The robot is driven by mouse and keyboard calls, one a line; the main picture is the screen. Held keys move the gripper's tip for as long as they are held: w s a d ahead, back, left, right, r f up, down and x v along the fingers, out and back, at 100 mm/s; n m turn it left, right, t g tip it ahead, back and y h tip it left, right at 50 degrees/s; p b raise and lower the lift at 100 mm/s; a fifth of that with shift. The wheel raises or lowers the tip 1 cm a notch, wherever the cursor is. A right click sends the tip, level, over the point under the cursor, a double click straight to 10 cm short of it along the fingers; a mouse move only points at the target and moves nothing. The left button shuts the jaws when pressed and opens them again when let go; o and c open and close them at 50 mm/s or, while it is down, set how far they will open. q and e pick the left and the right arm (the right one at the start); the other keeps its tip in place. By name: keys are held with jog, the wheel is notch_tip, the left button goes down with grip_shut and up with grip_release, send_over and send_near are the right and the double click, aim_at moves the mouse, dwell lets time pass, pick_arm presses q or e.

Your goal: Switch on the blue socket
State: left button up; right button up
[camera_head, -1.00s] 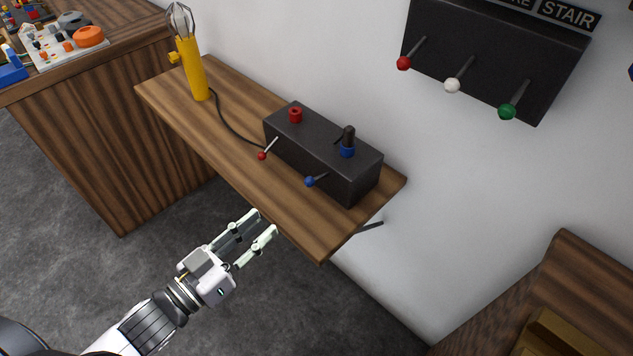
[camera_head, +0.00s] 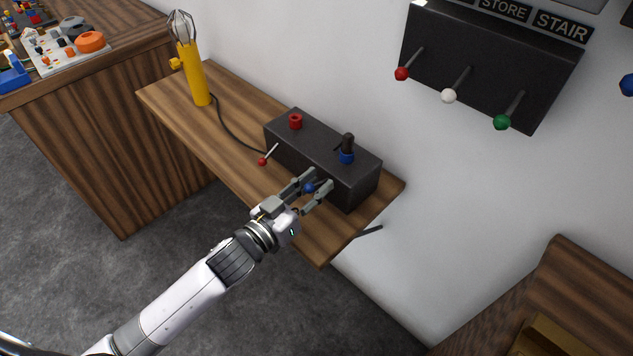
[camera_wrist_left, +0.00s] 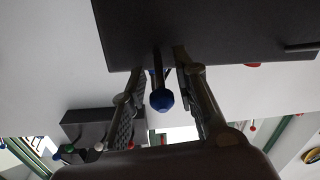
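A black socket box (camera_head: 290,146) stands on a narrow wooden shelf. On its top are a red socket (camera_head: 296,121) and a blue socket (camera_head: 347,156) with a black plug in it. A red-tipped lever (camera_head: 263,161) and a blue-tipped lever (camera_head: 309,187) stick out of its front. My left gripper (camera_head: 312,186) is open at the box's front, with its fingers on either side of the blue lever. In the left wrist view the blue knob (camera_wrist_left: 161,100) sits between the two spread fingers, apparently touching neither. My right gripper is not in view.
A yellow lamp (camera_head: 194,72) stands on the shelf (camera_head: 230,142), its cord running to the box. A wall panel (camera_head: 487,64) with red, white and green levers hangs at upper right. A wooden cabinet (camera_head: 110,150) stands at left.

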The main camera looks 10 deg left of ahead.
pick_arm(q)
jog(key=shift+w+d, duration=0.15)
jog(key=shift+w, duration=0.1)
jog(key=shift+c, duration=0.2)
grip_shut()
